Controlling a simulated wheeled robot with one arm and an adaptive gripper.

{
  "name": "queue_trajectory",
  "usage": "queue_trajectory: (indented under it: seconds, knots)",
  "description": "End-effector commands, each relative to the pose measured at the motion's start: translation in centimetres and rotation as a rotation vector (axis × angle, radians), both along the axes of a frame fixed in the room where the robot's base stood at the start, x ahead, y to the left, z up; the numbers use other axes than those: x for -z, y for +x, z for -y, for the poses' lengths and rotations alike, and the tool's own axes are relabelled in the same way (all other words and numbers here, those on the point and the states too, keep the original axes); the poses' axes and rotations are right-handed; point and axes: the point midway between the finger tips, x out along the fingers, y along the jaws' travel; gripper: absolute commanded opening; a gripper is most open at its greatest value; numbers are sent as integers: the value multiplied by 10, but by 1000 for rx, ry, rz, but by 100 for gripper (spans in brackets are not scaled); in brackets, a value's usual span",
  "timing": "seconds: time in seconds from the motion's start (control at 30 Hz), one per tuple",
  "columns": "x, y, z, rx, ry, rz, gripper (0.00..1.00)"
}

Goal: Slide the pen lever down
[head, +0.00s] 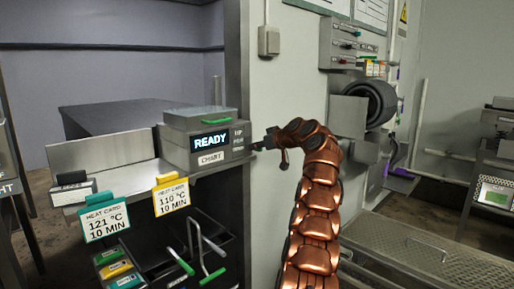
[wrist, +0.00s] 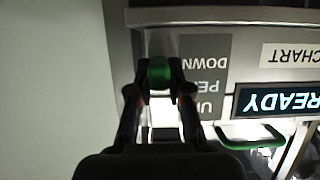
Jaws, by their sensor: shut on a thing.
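The pen lever's green knob (wrist: 159,74) shows in the wrist view, which looks upside down. My gripper (wrist: 159,68) is shut on it, with one dark finger on each side. Beside it a grey label (wrist: 203,75) reads UP, PEN and DOWN; the knob appears level with the part nearer DOWN. In the head view my gripper (head: 266,142) is at the right side of the grey recorder box (head: 203,118), whose screen (head: 211,141) reads READY. The knob is hidden there by the fingers.
A teal heat card (head: 104,222) and a yellow heat card (head: 171,196) stand at the shelf's front edge. Levers with green grips (head: 181,262) are below. A green handle (head: 215,121) is on the box's top. A wall panel is behind my arm.

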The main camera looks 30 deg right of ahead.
Motion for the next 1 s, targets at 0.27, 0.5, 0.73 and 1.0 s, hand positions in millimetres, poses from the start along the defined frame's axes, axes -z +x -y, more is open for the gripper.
queue_trajectory:
  seconds: [0.27, 0.5, 0.73, 1.0]
  knots:
    - [6, 0, 0, -1, 2, -12, 22]
    - [4, 0, 0, -2, 2, -9, 44]
    - [3, 0, 0, -1, 1, -7, 44]
    - [-3, -9, 2, -1, 1, -4, 44]
